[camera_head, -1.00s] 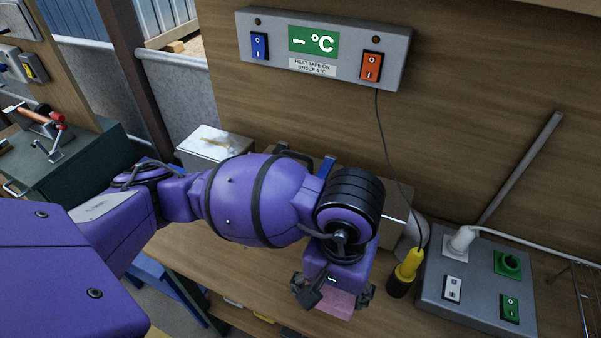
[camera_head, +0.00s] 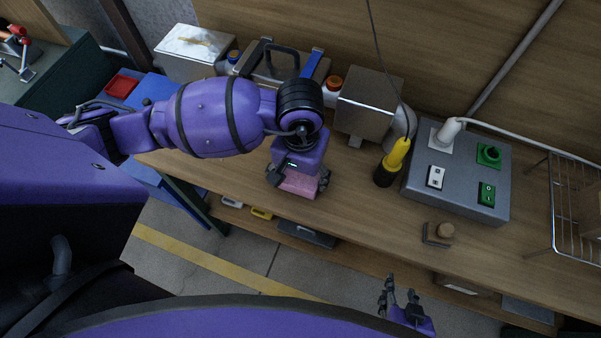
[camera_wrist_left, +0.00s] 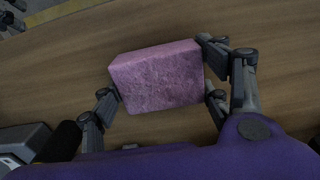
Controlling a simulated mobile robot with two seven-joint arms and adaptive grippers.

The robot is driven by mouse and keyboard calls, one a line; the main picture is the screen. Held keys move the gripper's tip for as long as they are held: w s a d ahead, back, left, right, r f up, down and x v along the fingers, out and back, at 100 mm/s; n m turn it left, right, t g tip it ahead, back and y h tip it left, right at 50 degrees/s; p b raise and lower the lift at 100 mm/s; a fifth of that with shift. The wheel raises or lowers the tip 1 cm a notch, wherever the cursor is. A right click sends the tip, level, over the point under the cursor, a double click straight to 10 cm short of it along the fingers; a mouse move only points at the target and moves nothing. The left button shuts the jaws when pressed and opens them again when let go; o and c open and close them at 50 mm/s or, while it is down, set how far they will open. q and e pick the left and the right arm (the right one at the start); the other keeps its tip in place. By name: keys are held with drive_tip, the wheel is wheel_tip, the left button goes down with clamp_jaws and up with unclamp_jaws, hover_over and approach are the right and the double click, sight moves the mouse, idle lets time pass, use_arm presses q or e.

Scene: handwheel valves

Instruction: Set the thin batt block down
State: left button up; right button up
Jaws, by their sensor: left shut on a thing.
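The thin batt block is a pink, rough-faced slab (camera_head: 299,184) over the wooden workbench (camera_head: 350,215). My left gripper (camera_head: 298,182) points down and is shut on it. In the left wrist view the block (camera_wrist_left: 158,78) sits between the left gripper's fingers (camera_wrist_left: 160,92), with bench wood behind it. I cannot tell whether its underside touches the bench. My right gripper (camera_head: 400,289) is at the bottom of the head view, empty, its fingers apart, in front of the bench edge.
A yellow-and-black tool (camera_head: 392,163) and a grey socket box (camera_head: 458,180) stand right of the block. Metal boxes (camera_head: 368,104) line the back. A small bracket with a wooden knob (camera_head: 438,233) and a wire rack (camera_head: 570,215) are further right. Bare bench lies right of the block.

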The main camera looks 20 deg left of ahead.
use_arm(q)
drive_tip(key=shift+f, duration=0.15)
drive_tip(key=o, duration=1)
wheel_tip(320, 180, up, 12)
drive_tip(key=shift+r, duration=0.25)
